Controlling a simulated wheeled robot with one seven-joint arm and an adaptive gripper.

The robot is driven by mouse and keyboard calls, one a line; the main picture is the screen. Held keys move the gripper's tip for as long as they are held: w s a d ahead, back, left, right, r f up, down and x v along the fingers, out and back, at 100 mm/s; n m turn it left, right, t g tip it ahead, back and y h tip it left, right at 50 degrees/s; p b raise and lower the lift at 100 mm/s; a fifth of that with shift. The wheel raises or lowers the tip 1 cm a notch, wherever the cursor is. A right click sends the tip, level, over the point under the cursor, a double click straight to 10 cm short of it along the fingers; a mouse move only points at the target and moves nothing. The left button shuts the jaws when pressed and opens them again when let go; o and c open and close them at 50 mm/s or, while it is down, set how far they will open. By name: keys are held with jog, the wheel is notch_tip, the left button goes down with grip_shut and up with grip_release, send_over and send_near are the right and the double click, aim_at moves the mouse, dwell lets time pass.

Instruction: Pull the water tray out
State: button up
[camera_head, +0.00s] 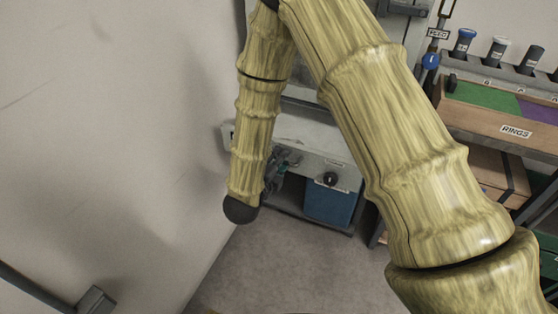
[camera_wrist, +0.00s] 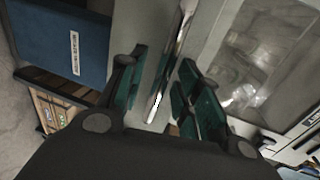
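My gripper (camera_head: 280,168) is at the front of a light grey machine (camera_head: 318,132) in the head view, partly hidden by my arm. In the wrist view its teal-padded fingers (camera_wrist: 163,88) are spread apart. A shiny metal bar (camera_wrist: 170,60) lies between them, with visible gaps on both sides. It runs along a grey panel (camera_wrist: 145,28). I cannot tell whether this bar belongs to the water tray. No part is clearly readable as the water tray.
A blue bin (camera_head: 331,203) with a small label stands below the machine, and also shows in the wrist view (camera_wrist: 45,40). A black knob (camera_head: 330,179) is on the machine's front. A glass-windowed door (camera_wrist: 262,55) is at the right. A wooden rack (camera_head: 497,127) labelled RINGS stands right.

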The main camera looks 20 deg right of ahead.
jog(key=shift+s+a, duration=0.1)
jog(key=v, duration=1.1)
jog(key=shift+s+a, duration=0.2)
jog(key=shift+s, duration=0.05)
jog(key=s+d+f+n+g+y, duration=0.3)
jog(key=s+f+n, duration=0.25)
jog(key=f, duration=0.35)
jog(key=s+d+f+n+g+y, duration=0.25)
jog(key=s+f+n, duration=0.25)
jog(key=f+n, duration=0.3)
jog(key=s+d+f+n+g+y, duration=0.25)
jog(key=s+f+n, duration=0.3)
jog(key=f, duration=0.45)
jog(key=s+d+f+n+g+y, duration=0.1)
jog(key=s+d+f+n+g, duration=0.15)
jog(key=s, duration=0.35)
jog(key=s+d+f+n+g+y, duration=0.1)
jog(key=s+d+n+g, duration=0.1)
jog(key=s+n, duration=0.35)
notch_tip(320, 180, up, 15)
jog(key=s+m+p, duration=0.1)
jog(key=p, duration=1.4)
jog(key=shift+s, duration=0.15)
